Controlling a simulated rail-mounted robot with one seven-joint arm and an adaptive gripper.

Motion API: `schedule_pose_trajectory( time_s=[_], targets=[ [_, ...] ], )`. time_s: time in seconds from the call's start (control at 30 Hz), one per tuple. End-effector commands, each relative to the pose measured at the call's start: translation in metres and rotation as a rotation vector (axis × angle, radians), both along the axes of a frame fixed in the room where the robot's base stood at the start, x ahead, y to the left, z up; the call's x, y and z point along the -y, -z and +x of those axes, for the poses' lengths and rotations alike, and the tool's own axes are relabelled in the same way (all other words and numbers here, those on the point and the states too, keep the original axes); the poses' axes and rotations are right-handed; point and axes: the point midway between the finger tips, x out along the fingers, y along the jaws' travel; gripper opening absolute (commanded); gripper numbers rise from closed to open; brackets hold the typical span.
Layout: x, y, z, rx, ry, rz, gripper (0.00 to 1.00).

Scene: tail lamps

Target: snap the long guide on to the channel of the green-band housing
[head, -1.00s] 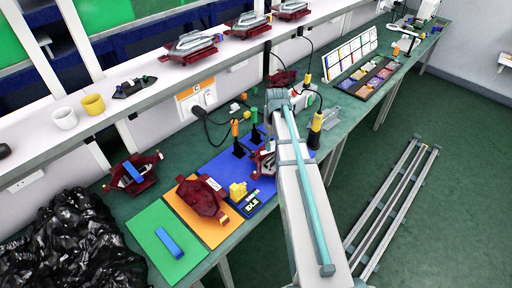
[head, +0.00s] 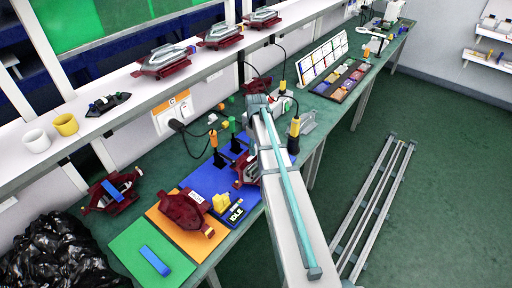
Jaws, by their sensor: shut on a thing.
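My gripper is hidden behind my own arm in the head view, so neither its fingers nor anything in them shows. A dark red housing (head: 246,171) with a grey part stands on the blue mat, partly covered by my arm. No green band can be made out on any housing.
A yellow block (head: 221,202) and a dark label stand (head: 236,213) sit near the blue mat's (head: 205,178) front. Upright drivers (head: 233,127) stand behind. A black bag (head: 45,250) fills the bench's left end. The shelf holds mugs (head: 66,124) and finished-looking lamps (head: 166,60).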

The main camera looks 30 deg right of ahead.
Motion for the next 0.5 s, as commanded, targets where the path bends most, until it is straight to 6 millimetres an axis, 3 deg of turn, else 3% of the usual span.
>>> schedule_pose_trajectory(
  time_s=[0.5],
  targets=[
    [0.000, 0.043, 0.000, -0.001, 0.001, 0.000, 0.04]
  ],
)
